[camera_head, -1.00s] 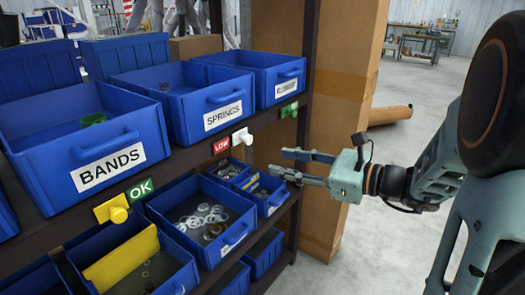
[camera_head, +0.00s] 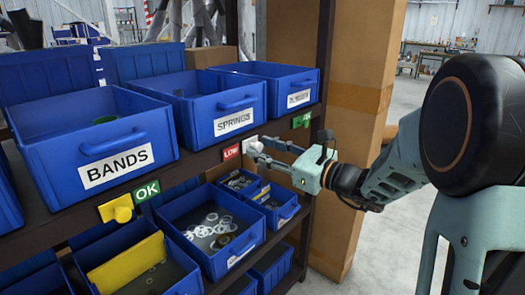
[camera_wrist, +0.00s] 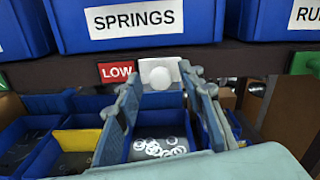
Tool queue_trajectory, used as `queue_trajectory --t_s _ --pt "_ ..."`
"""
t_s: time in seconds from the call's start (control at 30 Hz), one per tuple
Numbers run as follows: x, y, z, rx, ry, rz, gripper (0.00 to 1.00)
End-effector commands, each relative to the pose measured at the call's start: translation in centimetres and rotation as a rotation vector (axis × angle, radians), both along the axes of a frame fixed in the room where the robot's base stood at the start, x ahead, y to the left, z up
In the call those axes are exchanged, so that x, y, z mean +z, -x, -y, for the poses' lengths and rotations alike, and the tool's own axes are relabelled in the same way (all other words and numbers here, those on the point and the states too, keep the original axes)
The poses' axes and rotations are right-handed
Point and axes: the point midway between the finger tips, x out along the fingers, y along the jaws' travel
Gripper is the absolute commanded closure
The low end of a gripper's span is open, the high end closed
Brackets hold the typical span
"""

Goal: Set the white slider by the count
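The white slider (camera_head: 252,146) is on the shelf rail below the bin labelled SPRINGS (camera_head: 226,110). It sits just right of a red LOW label (camera_head: 231,152). The wrist view shows its plate and round knob (camera_wrist: 160,78). My gripper (camera_head: 262,148) is open at the slider, its fingers pointing at the rail. In the wrist view the fingers stand apart, one on each side of the knob, with visible gaps. I cannot tell whether a fingertip touches the plate. A small grey item shows inside the SPRINGS bin; its count is not clear.
The BANDS bin (camera_head: 113,140) is at left with a yellow slider (camera_head: 117,209) beside a green OK label (camera_head: 146,191). A third bin (camera_head: 285,85) is at right, with a green label below it. Smaller bins (camera_head: 215,225) sit underneath. A cardboard box (camera_head: 355,110) stands at right.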

Motion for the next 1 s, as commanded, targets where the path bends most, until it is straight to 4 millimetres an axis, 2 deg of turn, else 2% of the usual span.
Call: queue_trajectory --t_s 0.37,0.7,1.0 --pt "0.01 -0.46 -0.57 -0.001 -0.001 -0.001 0.64" --pt "0.01 -0.44 -0.56 -0.001 -0.001 -0.001 1.0" --pt "0.0 -0.36 -0.61 0.0 0.0 0.0 1.0"
